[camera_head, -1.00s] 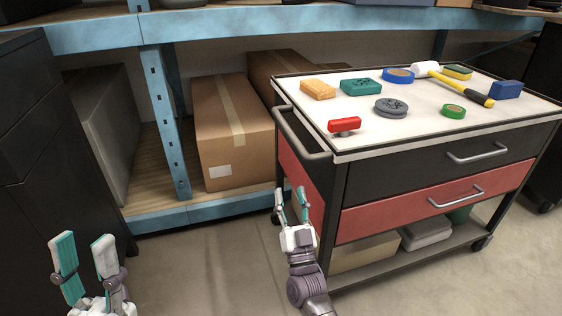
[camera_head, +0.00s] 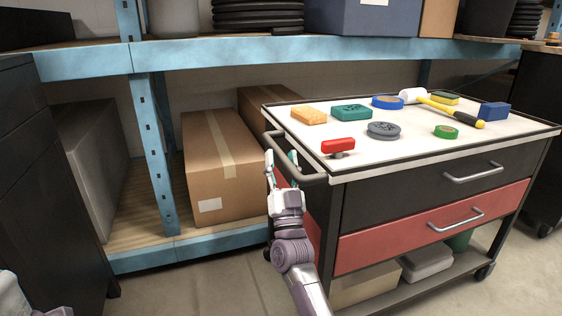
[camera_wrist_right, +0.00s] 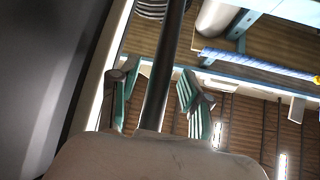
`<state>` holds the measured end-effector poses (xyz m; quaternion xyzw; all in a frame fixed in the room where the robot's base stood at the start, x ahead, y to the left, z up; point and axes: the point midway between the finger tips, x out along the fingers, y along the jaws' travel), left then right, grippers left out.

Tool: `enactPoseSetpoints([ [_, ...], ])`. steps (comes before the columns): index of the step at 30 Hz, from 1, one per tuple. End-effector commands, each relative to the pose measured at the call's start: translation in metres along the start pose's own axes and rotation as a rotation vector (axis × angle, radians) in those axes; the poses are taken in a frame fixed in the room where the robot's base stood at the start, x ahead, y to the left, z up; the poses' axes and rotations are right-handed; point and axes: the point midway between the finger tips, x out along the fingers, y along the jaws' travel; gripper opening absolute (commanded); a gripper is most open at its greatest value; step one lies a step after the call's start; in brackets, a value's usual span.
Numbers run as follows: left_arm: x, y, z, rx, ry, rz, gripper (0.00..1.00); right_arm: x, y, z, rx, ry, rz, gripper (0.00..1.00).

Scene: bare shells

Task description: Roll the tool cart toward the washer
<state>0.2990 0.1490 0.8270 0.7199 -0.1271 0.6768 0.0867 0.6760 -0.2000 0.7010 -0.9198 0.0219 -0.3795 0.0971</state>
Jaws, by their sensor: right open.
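The tool cart (camera_head: 430,196) stands at the right, black with red panels, a white top and silver drawer pulls. Its grey push handle (camera_head: 309,178) sticks out from its left end. My right gripper (camera_head: 281,162) is at this handle, pointing up, with its teal-padded fingers apart. In the right wrist view, a dark bar, which looks like the handle (camera_wrist_right: 164,75), runs between the open fingers (camera_wrist_right: 154,95); I cannot tell whether they touch it. Only a pale part of my left arm shows at the lower left; its fingers are out of view. I cannot make out a washer.
On the cart top lie a hammer (camera_head: 450,110), a red-handled item (camera_head: 338,145), tape rolls and several blocks. A blue-framed shelf (camera_head: 155,150) with cardboard boxes (camera_head: 222,165) stands behind. A dark cabinet (camera_head: 40,200) is at the left. Floor (camera_head: 190,285) between cabinet and cart is clear.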

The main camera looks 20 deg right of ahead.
Motion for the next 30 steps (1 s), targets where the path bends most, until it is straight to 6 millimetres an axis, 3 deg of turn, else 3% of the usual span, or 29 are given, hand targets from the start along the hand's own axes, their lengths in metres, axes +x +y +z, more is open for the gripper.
enactPoseSetpoints([
  [4,0.0009,0.0003,-0.0002,0.001,0.010,0.004,0.40,0.0103,-0.0001,0.0003,0.001,0.000,0.000,0.47],
  [13,0.0022,0.0004,-0.0001,0.001,0.012,0.005,0.40,0.0127,0.0000,0.0000,0.000,-0.001,0.000,0.47],
  [22,0.0022,0.0005,-0.0001,0.001,0.012,0.005,0.40,0.0125,0.0001,0.0000,0.000,-0.001,0.000,0.00],
  [30,0.0021,0.0004,0.0000,0.001,0.012,0.005,0.40,0.0123,0.0001,0.0000,0.000,-0.001,0.000,0.00],
])
